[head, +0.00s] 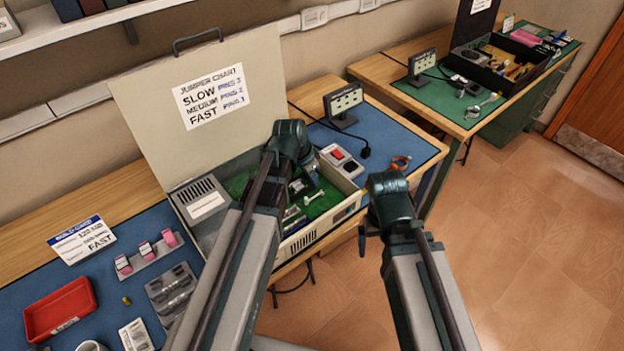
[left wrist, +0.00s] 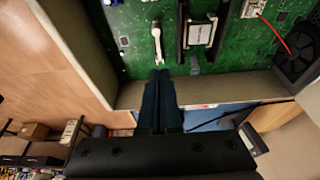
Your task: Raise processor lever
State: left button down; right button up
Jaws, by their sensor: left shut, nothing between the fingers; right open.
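An open computer case (head: 330,215) stands on the bench with its lid raised; a green board (head: 327,200) lies inside. In the left wrist view, a pale, upright-looking lever (left wrist: 157,42) shows on the board (left wrist: 125,30), beside a grey-white processor block (left wrist: 200,34) between dark bars. My left gripper (left wrist: 160,74) is shut and empty, its tips just below the lever's near end; I cannot tell whether they touch. In the head view my left gripper (head: 304,166) reaches over the board, and its arm hides part of the case. My right gripper (head: 390,208) is open, outside the case's right side.
The raised lid (head: 150,105) carries a jumper chart (head: 211,96). A red tray (head: 60,308) and small parts lie on the left mat. A fan (left wrist: 297,52) is at the board's edge.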

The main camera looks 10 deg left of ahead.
pick_arm(q)
jog(key=shift+r, duration=0.1)
jog(key=shift+r+p, duration=0.5)
jog(key=shift+p, duration=0.15)
jog(key=s+a+r+p, duration=0.4)
jog(key=s+r+p, duration=0.1)
jog(key=r+p, duration=0.4)
jog(key=shift+s+a+r+p, duration=0.15)
jog(key=shift+s+r+p, duration=0.2)
jog(key=shift+r, duration=0.05)
